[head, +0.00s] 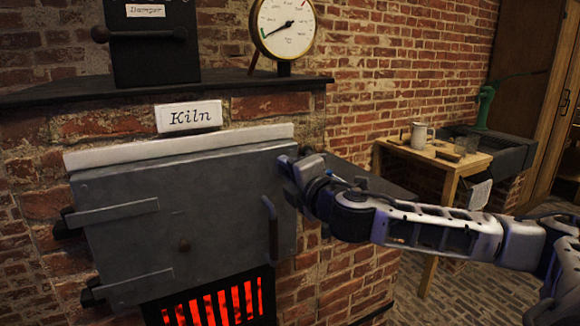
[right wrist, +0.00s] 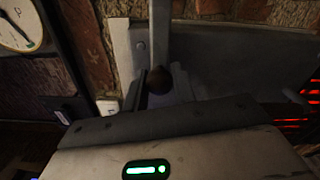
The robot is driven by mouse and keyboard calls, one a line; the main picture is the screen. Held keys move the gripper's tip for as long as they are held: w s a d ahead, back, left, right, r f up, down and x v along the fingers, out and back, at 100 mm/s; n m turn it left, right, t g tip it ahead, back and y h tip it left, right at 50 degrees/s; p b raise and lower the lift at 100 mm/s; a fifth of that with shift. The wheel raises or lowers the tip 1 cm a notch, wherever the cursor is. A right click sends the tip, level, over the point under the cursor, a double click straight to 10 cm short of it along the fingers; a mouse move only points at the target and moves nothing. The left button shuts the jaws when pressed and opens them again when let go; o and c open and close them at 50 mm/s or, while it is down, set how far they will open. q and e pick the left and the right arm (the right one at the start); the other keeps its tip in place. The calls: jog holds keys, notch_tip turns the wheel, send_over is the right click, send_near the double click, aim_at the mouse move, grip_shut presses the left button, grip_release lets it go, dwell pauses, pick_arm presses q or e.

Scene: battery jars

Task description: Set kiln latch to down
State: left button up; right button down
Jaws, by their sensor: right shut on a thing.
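The grey metal kiln door (head: 180,215) is shut in the brick front, under the "Kiln" sign (head: 189,116). My right gripper (head: 287,166) is at the door's upper right edge and hides the latch in the head view. In the right wrist view, the gripper (right wrist: 160,92) is shut around the dark round knob of the kiln latch (right wrist: 159,79). A pale upright bar rises behind the knob. I cannot tell the latch's exact angle. My left gripper is not in view.
A door handle (head: 271,228) stands out just below my right gripper. Red-glowing grate bars (head: 215,305) lie under the door. A dial gauge (head: 285,25) and the damper box (head: 152,45) are on the shelf above. A wooden table (head: 445,158) stands at the right.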

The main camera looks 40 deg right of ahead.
dwell(0.5)
jog(key=c, duration=1.1)
grip_release()
jog(key=shift+c, duration=0.2)
